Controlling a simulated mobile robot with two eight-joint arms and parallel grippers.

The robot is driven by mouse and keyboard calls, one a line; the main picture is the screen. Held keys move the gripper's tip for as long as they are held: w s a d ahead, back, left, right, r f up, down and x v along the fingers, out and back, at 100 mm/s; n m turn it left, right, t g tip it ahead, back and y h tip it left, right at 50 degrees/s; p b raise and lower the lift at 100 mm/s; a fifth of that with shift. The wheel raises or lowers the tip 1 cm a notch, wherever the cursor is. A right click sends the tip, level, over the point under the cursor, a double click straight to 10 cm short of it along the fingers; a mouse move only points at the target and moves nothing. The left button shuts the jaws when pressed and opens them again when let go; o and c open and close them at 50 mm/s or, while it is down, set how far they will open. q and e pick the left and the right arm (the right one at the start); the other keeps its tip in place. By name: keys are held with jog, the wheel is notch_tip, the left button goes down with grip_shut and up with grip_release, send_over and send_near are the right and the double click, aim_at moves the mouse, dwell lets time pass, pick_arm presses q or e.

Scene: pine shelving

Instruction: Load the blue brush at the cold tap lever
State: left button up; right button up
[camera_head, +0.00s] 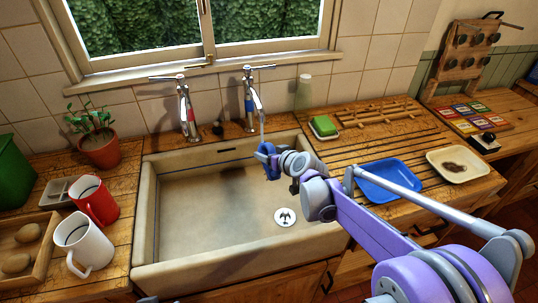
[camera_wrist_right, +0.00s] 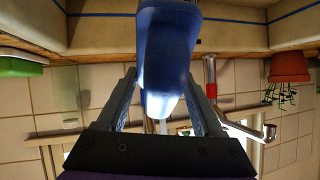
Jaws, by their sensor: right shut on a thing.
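My right gripper (camera_head: 274,163) is over the sink, below the cold tap (camera_head: 251,98), which has a blue band. It is shut on the blue brush (camera_head: 266,149). In the right wrist view the blue brush (camera_wrist_right: 165,50) stands between the two fingers, with a pale lower end. A thin stream of water (camera_head: 262,126) comes down from the cold tap's spout to the brush. The cold tap's lever (camera_head: 259,67) is at its top. The other tap (camera_head: 187,112) has a red band. My left gripper is not in view.
The sink (camera_head: 190,257) is empty, with a drain (camera_head: 285,217). Green soap (camera_head: 323,126), a blue tray (camera_head: 385,178) and a cream dish (camera_head: 437,160) lie to the right. Two mugs (camera_head: 95,200) and a potted plant (camera_head: 99,150) stand to the left.

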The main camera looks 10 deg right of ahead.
jog(key=shift+s, duration=0.1)
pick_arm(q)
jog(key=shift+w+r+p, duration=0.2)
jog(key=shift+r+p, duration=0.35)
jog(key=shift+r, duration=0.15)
pick_arm(e)
jog(key=s+d, duration=0.4)
jog(key=s, duration=0.2)
jog(key=shift+s, duration=0.4)
dwell(0.7)
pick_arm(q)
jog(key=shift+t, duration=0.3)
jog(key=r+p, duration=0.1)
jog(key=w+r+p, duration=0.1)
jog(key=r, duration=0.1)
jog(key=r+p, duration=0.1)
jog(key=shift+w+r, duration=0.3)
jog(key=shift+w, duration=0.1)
pick_arm(e)
jog(key=s+d+r, duration=0.2)
jog(key=s+r, duration=0.2)
jog(key=shift+d, duration=0.2)
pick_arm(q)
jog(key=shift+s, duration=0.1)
pick_arm(e)
jog(key=shift+s, duration=0.2)
